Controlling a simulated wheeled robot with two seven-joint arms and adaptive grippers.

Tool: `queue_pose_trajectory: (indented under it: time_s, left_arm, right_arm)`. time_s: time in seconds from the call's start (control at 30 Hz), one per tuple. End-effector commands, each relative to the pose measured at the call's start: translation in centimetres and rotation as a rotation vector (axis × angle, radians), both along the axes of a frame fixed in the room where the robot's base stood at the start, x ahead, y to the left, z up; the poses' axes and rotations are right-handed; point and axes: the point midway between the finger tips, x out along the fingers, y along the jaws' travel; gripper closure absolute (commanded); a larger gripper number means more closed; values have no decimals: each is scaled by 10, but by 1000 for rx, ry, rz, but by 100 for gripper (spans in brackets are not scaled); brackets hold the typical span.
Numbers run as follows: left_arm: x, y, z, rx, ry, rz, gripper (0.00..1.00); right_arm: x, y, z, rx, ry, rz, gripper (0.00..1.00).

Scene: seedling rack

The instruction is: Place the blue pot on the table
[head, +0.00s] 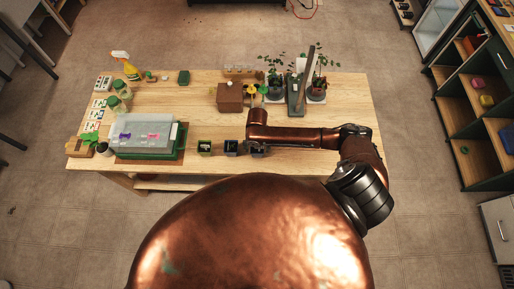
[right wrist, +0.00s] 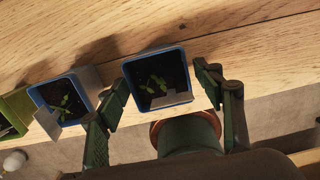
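A small blue pot (right wrist: 184,99) with dark soil, a seedling and a pale label shows in the right wrist view, near the table's front edge. My right gripper (right wrist: 160,85) has one finger on each side of this pot, with a narrow gap visible at the right finger; contact at the left finger is unclear. In the head view my arm partly hides this pot. A second blue pot (right wrist: 92,78) stands just left of it; it also shows in the head view (head: 231,148). The wooden table (head: 200,100) lies under them. My left gripper is not in view.
A green pot (right wrist: 10,103) stands left of the blue pots. A grey box on a green tray (head: 150,154) sits at the table's left. A brown box (head: 230,97) and potted plants (head: 316,95) stand at the back. The table's middle left is clear.

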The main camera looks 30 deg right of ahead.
Motion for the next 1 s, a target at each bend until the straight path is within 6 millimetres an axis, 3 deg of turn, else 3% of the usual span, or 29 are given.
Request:
queue_pose_trajectory:
  time_s: [0.37, 0.47, 0.8, 1.0]
  left_arm:
    - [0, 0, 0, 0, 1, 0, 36]
    - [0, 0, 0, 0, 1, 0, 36]
    - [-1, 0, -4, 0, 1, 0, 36]
    - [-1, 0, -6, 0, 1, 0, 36]
  right_arm:
    - [0, 0, 6, -1, -1, 1, 36]
    - [1, 0, 19, 1, -2, 2, 36]
    - [1, 0, 88, -1, -3, 1, 36]
    - [1, 0, 115, 1, -1, 0, 36]
